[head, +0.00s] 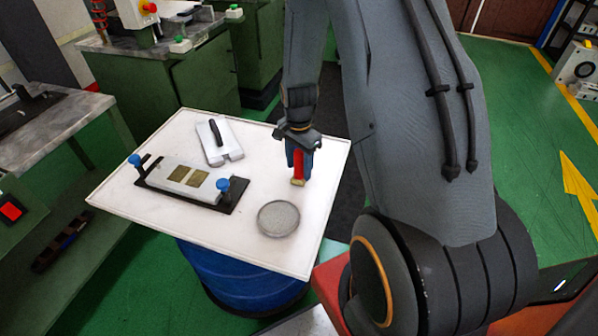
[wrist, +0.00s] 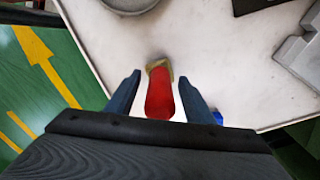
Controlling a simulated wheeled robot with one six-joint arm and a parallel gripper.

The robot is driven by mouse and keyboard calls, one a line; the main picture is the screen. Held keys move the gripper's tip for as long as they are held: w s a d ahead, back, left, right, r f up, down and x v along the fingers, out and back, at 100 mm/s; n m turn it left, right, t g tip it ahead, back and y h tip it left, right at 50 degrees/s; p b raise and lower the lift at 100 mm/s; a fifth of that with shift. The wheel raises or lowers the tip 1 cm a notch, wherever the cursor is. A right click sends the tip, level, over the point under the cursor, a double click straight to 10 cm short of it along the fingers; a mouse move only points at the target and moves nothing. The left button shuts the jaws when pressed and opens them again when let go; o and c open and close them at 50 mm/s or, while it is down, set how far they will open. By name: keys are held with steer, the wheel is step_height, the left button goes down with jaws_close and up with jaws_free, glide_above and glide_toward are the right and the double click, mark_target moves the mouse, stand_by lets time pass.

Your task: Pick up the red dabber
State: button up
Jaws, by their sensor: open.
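The red dabber (head: 298,168) stands on the white table (head: 200,240) near its right side in the head view. It has a red handle and a tan tip at its lower end. My gripper (head: 301,160) is over it, pointing down, partly hiding the handle. In the wrist view the dabber (wrist: 160,92) lies between the two blue-grey fingers of my gripper (wrist: 160,88). The fingers are open, with a gap on each side of the red handle. I cannot tell whether the tan tip touches the table.
A round grey dish (head: 278,218) sits in front of the dabber. A mould with brass plates (head: 190,180) and blue knobs is on a black base at the left. A grey-white block with a black handle (head: 218,140) lies behind it. Green machines stand beyond the table.

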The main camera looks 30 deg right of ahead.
steer(key=shift+f, duration=0.6)
jaws_close()
steer(key=shift+r, duration=0.1)
steer(key=shift+r+b, duration=1.1)
steer(key=shift+r, duration=3.85)
